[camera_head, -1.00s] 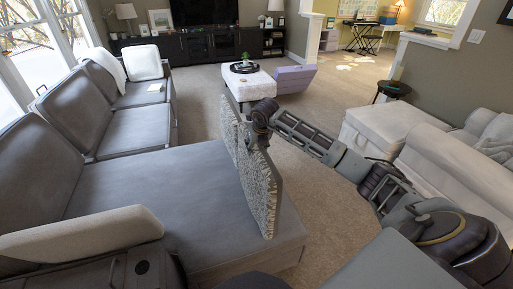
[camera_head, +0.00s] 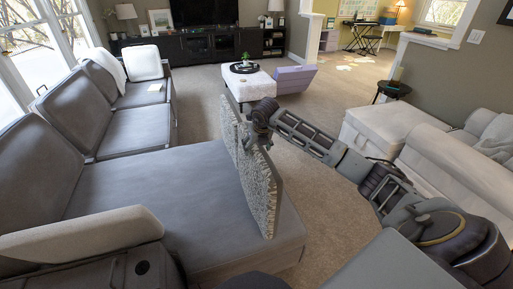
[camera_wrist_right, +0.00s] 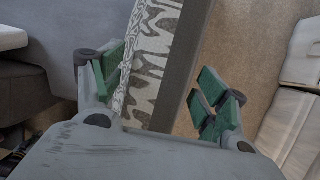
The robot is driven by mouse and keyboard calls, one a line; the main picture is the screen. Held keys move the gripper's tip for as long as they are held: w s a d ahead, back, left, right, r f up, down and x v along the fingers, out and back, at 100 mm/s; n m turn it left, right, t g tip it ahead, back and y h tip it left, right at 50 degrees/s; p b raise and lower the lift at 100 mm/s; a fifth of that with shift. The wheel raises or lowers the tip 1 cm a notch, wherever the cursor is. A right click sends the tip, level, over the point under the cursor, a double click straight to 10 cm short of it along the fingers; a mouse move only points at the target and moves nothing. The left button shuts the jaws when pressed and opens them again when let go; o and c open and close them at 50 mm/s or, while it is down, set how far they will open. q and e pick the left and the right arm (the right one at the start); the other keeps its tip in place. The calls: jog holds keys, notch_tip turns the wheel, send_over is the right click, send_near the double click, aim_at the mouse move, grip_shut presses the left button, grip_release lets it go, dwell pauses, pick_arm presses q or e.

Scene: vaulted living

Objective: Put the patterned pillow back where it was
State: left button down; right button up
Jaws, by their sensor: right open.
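The patterned pillow (camera_head: 258,188) stands upright on its edge at the right side of the grey sofa's chaise (camera_head: 155,200). Its grey-and-white patterned face is turned toward the right and front. My right gripper (camera_head: 257,138) is at the pillow's upper edge. In the right wrist view the pillow (camera_wrist_right: 158,50) passes between the spread green finger pads of the right gripper (camera_wrist_right: 155,82). A gap shows between the pillow and the right-hand pads; the left-hand pad is close to its patterned face, and I cannot tell if it touches. My left gripper is not in view.
A white-topped ottoman (camera_head: 252,82) with a dark tray stands beyond on the carpet, beside a purple box (camera_head: 294,78). White pillows (camera_head: 146,63) lie at the sofa's far end. A cream sofa (camera_head: 455,165) stands at right. Carpet between the sofas is clear.

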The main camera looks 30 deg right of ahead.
jog(key=v, duration=1)
jog(key=shift+s+r, duration=0.3)
jog(key=shift+r, duration=0.3)
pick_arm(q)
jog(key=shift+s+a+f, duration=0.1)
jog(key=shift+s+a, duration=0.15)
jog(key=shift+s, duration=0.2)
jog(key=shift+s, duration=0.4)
pick_arm(e)
jog(key=shift+s+a, duration=0.1)
